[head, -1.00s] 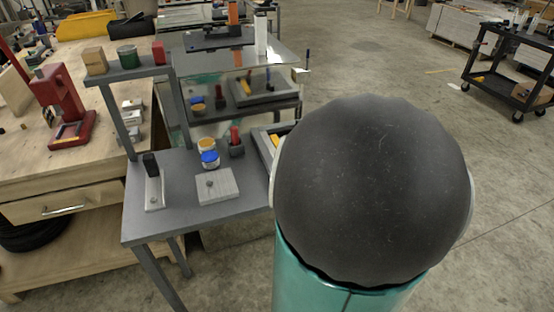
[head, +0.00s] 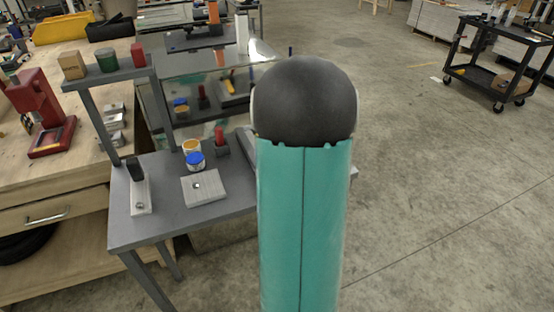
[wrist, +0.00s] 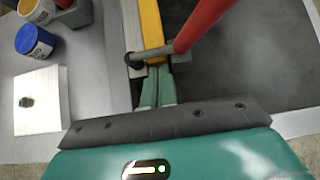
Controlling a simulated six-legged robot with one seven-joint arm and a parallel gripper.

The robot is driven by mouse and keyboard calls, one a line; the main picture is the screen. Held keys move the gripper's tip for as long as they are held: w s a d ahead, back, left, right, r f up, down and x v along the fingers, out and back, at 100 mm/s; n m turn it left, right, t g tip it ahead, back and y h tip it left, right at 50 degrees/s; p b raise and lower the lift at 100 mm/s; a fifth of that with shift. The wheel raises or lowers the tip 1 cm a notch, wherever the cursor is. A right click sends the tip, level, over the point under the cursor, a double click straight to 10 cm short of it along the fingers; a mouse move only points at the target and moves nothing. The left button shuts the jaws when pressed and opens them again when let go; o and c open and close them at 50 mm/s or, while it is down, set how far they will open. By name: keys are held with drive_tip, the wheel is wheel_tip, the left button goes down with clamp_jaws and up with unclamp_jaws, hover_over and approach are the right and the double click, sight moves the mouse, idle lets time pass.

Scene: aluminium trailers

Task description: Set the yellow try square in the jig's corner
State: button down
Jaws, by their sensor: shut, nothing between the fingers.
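In the wrist view, the yellow try square (wrist: 151,25) shows as a yellow bar running down from the top edge, against a pale strip on its left. The jig (wrist: 220,85) is the dark grey plate with light edging around it. A red handle with a dark rod crosses over the lower end of the yellow bar. My gripper (wrist: 157,88) is shut and empty, its green fingertips just below that end; contact cannot be told. In the head view my arm hides the gripper and most of the jig.
A pale block with a knob (head: 200,187), a blue-lidded jar (head: 196,162) and a red-topped grey holder (head: 221,148) stand on the grey table (head: 170,222). A mirror-like panel (head: 215,97) stands behind. Open floor lies right.

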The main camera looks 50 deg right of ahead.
drive_tip(key=shift+w, duration=0.15)
drive_tip(key=shift+w+d, duration=0.5)
drive_tip(key=shift+w, duration=0.25)
drive_tip(key=shift+s, duration=0.1)
